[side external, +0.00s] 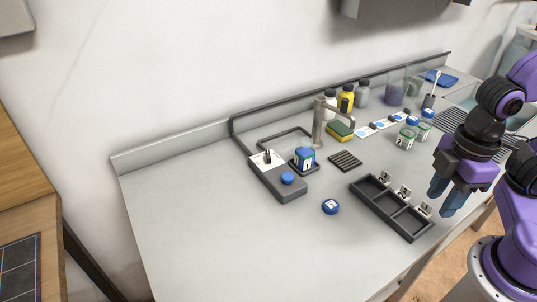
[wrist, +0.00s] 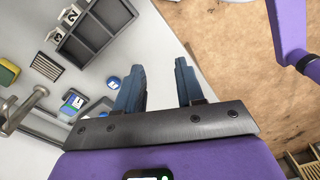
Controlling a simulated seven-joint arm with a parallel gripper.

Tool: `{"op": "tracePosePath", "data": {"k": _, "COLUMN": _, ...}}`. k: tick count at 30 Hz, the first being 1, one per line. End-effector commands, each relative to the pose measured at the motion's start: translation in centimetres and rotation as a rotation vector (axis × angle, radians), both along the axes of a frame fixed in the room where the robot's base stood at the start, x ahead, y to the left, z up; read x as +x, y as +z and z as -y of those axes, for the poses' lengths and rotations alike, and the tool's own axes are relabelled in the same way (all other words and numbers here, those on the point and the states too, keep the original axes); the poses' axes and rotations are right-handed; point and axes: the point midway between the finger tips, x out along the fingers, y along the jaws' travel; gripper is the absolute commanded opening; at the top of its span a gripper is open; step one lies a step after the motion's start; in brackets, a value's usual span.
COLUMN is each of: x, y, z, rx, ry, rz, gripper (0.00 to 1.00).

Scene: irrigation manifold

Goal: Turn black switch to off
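A dark grey control box (side external: 290,193) sits on the counter left of centre in the side external view. A small black switch (side external: 267,156) stands upright on its white plate (side external: 262,163); its setting is too small to read. A blue round knob (side external: 287,179) is on the box's nearer end. My gripper (side external: 441,205) is far to the right of the box, raised near the counter's front edge, its blue fingers apart and empty. The fingers also show apart in the wrist view (wrist: 158,78). I cannot make out the switch in the wrist view.
A loose blue cap (side external: 331,206) lies in front. A black compartment tray (side external: 415,233) lies between the box and my gripper. The front left counter is clear.

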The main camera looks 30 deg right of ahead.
Motion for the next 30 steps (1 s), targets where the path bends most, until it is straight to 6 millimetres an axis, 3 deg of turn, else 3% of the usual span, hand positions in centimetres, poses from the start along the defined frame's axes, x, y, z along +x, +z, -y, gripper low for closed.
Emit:
{"op": "tracePosePath", "data": {"k": 5, "x": 2.0, "y": 0.8, "z": -1.8, "rx": 0.000, "ry": -0.080, "rz": -0.002, "gripper": 0.38}}
{"op": "tracePosePath", "data": {"k": 8, "x": 4.8, "y": 1.8, "z": -3.9, "rx": -0.003, "ry": -0.186, "rz": -0.004, "gripper": 0.38}}
{"op": "tracePosePath", "data": {"k": 18, "x": 17.0, "y": 4.3, "z": -10.5, "rx": -0.008, "ry": -0.623, "rz": -0.014, "gripper": 0.38}}
{"op": "tracePosePath", "data": {"k": 24, "x": 24.4, "y": 4.7, "z": -12.6, "rx": -0.011, "ry": -0.878, "rz": -0.019, "gripper": 0.38}}
{"op": "tracePosePath", "data": {"k": 30, "x": 31.7, "y": 4.4, "z": -13.3, "rx": -0.013, "ry": -1.134, "rz": -0.025, "gripper": 0.38}}
